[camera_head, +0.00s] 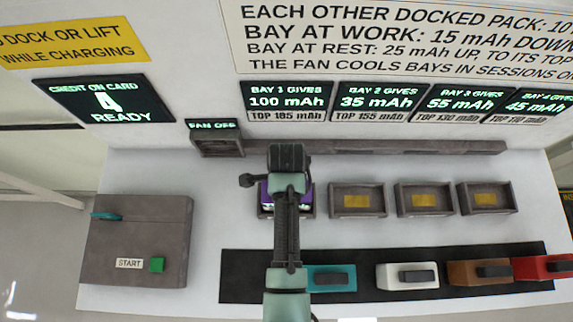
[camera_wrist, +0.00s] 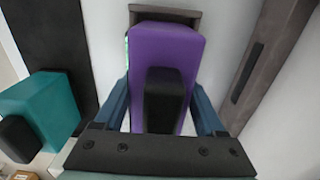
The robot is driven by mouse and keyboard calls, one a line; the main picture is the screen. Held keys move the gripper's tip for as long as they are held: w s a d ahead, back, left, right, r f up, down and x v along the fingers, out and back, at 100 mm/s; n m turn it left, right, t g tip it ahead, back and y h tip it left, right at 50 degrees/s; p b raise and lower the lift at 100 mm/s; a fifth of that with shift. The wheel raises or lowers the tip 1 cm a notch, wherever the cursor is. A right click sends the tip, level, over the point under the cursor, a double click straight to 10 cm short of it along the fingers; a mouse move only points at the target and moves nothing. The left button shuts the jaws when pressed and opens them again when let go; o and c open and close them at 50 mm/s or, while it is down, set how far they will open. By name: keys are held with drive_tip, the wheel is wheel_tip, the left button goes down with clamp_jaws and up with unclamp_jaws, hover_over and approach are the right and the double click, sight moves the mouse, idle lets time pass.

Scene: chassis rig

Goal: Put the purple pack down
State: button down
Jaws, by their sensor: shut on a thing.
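The purple pack (camera_head: 265,196) is at the leftmost bay (camera_head: 264,212), below the Bay 1 sign, mostly hidden behind my arm. In the wrist view the purple pack (camera_wrist: 150,52) fills the middle, with its black handle (camera_wrist: 163,100) facing me. My gripper (camera_wrist: 163,112) has a blue finger on each side of the handle and is shut on the pack. In the head view my gripper (camera_head: 288,178) covers the bay. A grey bay edge (camera_wrist: 165,10) shows beyond the pack; I cannot tell whether the pack is fully seated.
Three more bays, the nearest one (camera_head: 357,201), look empty with yellow plates. Teal (camera_head: 332,278), white (camera_head: 407,276), brown (camera_head: 478,272) and red packs lie on a black strip (camera_head: 240,278) in front. A grey box (camera_head: 140,240) with a green START button stands left. The fan sign reads off.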

drive_tip(key=shift+f, duration=0.25)
drive_tip(key=shift+f, duration=0.1)
unclamp_jaws()
wheel_tip(320, 180, up, 11)
drive_tip(key=shift+r+b, duration=0.15)
drive_tip(key=shift+b, duration=0.2)
drive_tip(key=shift+r, duration=0.45)
drive_tip(key=shift+s, duration=0.1)
